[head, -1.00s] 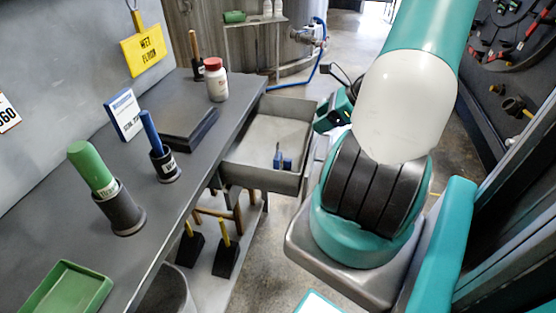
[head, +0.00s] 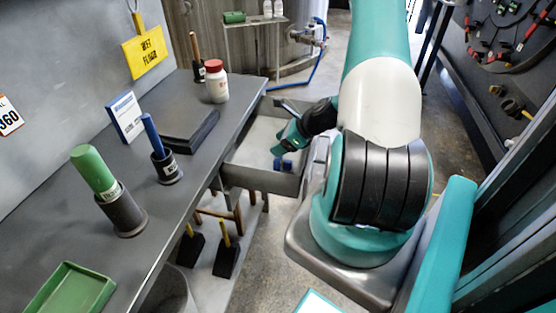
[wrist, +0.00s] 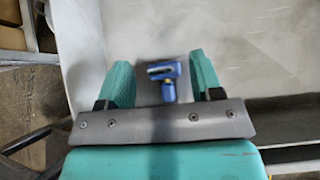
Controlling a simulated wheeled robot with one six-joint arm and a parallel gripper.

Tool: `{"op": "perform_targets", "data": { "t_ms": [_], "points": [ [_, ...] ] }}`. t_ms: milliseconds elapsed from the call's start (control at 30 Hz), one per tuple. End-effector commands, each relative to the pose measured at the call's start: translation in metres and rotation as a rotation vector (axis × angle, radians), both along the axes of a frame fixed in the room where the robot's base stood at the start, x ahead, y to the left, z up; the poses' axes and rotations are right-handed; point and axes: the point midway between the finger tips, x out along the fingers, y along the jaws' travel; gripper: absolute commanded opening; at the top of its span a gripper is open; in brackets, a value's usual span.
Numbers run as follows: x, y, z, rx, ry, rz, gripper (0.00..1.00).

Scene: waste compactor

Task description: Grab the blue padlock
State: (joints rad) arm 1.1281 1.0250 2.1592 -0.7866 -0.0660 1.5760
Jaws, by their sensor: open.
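The blue padlock (head: 283,164) sits in the open grey drawer (head: 262,180), close to its front wall. In the wrist view the padlock (wrist: 165,84) shows between the two green fingers, with clear gaps on both sides. My gripper (wrist: 159,62) is open and empty, reaching down over the drawer. In the head view my gripper (head: 280,147) is just above the padlock and hides part of it. I cannot tell exactly how far the fingertips are above the drawer floor.
The drawer's walls stand close around my gripper. Left of it is the grey bench (head: 183,210) with a white red-capped bottle (head: 216,82), a blue-handled tool in a holder (head: 160,150), a green-handled one (head: 104,180) and a green tray (head: 68,295). A tool board (head: 500,70) stands right.

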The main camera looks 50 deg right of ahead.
Motion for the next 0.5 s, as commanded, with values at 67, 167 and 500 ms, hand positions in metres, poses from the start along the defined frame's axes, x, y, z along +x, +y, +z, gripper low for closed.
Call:
{"op": "perform_targets", "data": {
  "t_ms": [67, 167, 500],
  "points": [
    [0.006, 0.0036, -0.0071, 0.002, 0.001, 0.002, 0.6],
    [0.0096, 0.0046, -0.011, 0.001, 0.0, 0.001, 0.6],
    [0.0096, 0.0046, -0.0114, 0.0, 0.0, 0.0, 0.27]
  ]
}}
